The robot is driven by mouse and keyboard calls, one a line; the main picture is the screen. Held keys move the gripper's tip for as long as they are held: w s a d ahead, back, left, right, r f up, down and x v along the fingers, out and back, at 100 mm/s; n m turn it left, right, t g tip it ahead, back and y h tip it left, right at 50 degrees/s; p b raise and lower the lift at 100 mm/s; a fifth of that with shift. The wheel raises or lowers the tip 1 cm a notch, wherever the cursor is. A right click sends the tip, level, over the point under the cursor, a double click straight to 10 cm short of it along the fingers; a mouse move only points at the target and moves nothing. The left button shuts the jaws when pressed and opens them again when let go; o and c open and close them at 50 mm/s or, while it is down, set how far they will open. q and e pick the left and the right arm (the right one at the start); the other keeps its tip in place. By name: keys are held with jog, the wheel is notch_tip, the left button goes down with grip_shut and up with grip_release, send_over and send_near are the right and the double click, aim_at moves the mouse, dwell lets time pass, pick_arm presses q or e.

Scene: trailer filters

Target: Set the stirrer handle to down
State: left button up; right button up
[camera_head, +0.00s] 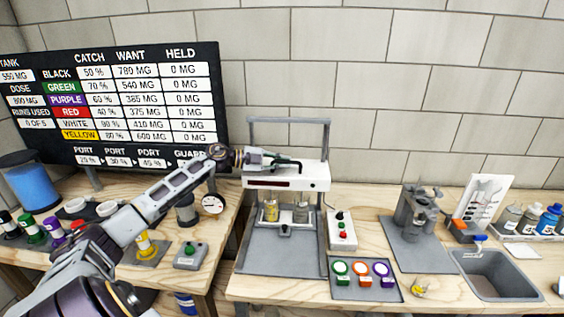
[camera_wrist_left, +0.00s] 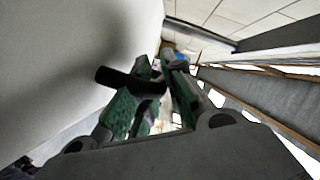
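The stirrer (camera_head: 290,178) is the white-headed machine with a tall grey frame, standing on a grey base at the centre of the bench. Two small vessels (camera_head: 271,210) stand under its head. A dark handle (camera_head: 290,163) shows at the top of the head; its exact setting is hard to read. My left gripper (camera_head: 276,160) reaches in from the left at the top of the head, beside the handle. In the left wrist view, a black bar (camera_wrist_left: 130,80) crosses the green-padded fingers (camera_wrist_left: 158,85). I cannot tell whether they grip it. My right gripper is out of view.
A switch box (camera_head: 342,230) and a panel with three coloured buttons (camera_head: 363,280) lie right of the stirrer. A grey stand (camera_head: 416,220) and a sink (camera_head: 495,275) are farther right. A signboard (camera_head: 115,100) stands behind at the left. The stirrer's front plate is clear.

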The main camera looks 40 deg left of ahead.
pick_arm(q)
jog(key=shift+o, duration=0.9)
jog(key=shift+s+f, duration=0.1)
jog(key=shift+f, duration=0.2)
jog(key=shift+a, duration=0.1)
jog(key=shift+s+a, duration=0.1)
jog(key=v, duration=1.1)
jog(key=shift+s+a+r, duration=0.2)
jog(key=shift+r, duration=0.05)
dwell(0.7)
